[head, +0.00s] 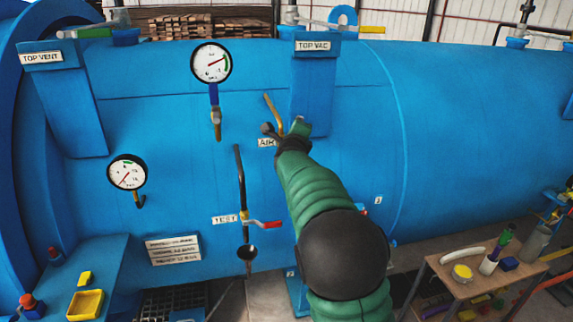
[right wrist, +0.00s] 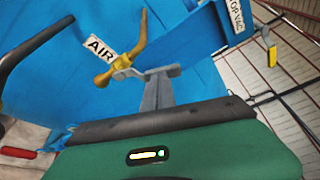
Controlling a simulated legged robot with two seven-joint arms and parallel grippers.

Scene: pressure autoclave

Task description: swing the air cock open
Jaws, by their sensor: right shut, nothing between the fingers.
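The air cock (head: 273,113) is a brass-yellow lever and body on the blue autoclave wall, beside the AIR label (head: 267,142). In the right wrist view the air cock (right wrist: 138,40) has its lever angled upward from the body, which lies at the lower left. My right gripper (head: 283,131) is at the cock's base, partly hidden by its own green arm. In the right wrist view its grey fingers (right wrist: 148,72) are shut with nothing between them. They overlap the lower lever; contact is unclear. My left gripper is not in view.
The TOP VAC bracket (head: 312,85) stands just right of the cock. A gauge (head: 211,62) on a blue stem is up and left. A dark vertical pipe with the red-handled TEST valve (head: 262,224) is below left. A cluttered bench (head: 455,285) stands at lower right.

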